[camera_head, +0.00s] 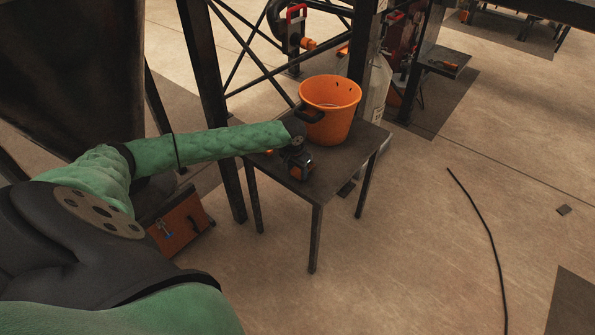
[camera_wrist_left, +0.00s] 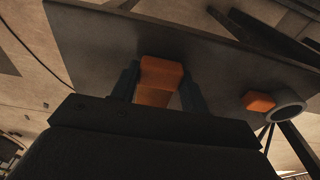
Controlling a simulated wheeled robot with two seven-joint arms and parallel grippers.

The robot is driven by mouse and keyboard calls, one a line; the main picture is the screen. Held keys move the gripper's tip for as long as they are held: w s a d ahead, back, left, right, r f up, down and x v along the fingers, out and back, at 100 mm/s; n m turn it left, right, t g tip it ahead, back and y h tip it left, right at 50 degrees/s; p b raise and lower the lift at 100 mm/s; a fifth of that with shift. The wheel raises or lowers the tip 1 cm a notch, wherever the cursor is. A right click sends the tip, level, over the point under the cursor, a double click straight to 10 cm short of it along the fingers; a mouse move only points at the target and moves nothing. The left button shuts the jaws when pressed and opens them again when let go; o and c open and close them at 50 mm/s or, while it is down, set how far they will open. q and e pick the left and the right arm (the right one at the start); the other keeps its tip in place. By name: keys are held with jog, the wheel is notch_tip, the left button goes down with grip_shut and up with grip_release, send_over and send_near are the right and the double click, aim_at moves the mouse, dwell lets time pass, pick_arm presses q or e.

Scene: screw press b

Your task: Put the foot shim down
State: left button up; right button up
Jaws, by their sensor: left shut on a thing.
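My left gripper (camera_head: 300,166) is over the small dark table (camera_head: 340,165), near its front edge. It is shut on an orange block, the foot shim (camera_head: 298,174). In the left wrist view the shim (camera_wrist_left: 160,73) sits between the two dark fingers of the left gripper (camera_wrist_left: 159,84), with the table top (camera_wrist_left: 215,65) behind it. I cannot tell whether the shim touches the table top. The gripper hides part of the shim in the head view. My right gripper is not in view.
An orange bucket (camera_head: 330,110) stands on the table behind the gripper. Another orange block (camera_wrist_left: 258,102) and a grey ring (camera_wrist_left: 287,114) show at the right in the wrist view. A dark post (camera_head: 212,110) rises left of the table. A black cable (camera_head: 484,220) lies on the floor.

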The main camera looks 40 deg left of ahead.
pick_arm(q)
jog(key=shift+f, duration=0.6)
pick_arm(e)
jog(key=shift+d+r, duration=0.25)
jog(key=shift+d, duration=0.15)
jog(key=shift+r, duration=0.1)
pick_arm(q)
jog(key=o, duration=1.1)
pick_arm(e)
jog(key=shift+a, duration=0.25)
